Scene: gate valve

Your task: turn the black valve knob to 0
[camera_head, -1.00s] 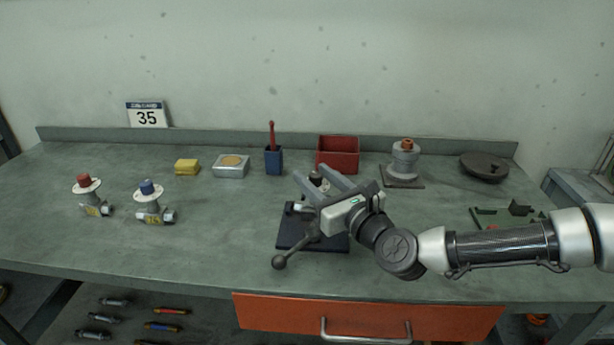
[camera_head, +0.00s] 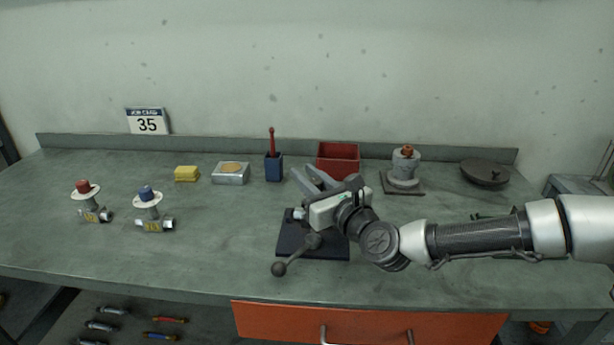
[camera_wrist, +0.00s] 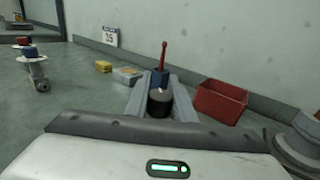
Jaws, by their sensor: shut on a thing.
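The black valve knob (camera_wrist: 160,101) shows in the wrist view between the two grey fingers of my gripper (camera_wrist: 159,82). A small pale mark is on its top. My gripper (camera_head: 311,175) is shut on the knob, reaching in from the right. In the head view the gripper hides the knob and most of the valve body. The valve sits at a dark vise base (camera_head: 296,243) with a ball-ended handle (camera_head: 295,256) at its front. Any scale around the knob is hidden, so its setting cannot be read.
Valves with a red knob (camera_head: 83,187) and a blue knob (camera_head: 146,192) stand at the left. Behind are a yellow sponge (camera_head: 186,173), a tin (camera_head: 231,173), a blue holder (camera_head: 274,167) and a red bin (camera_head: 337,158). A grey fixture (camera_head: 404,171) stands right. A card (camera_head: 148,121) reads 35.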

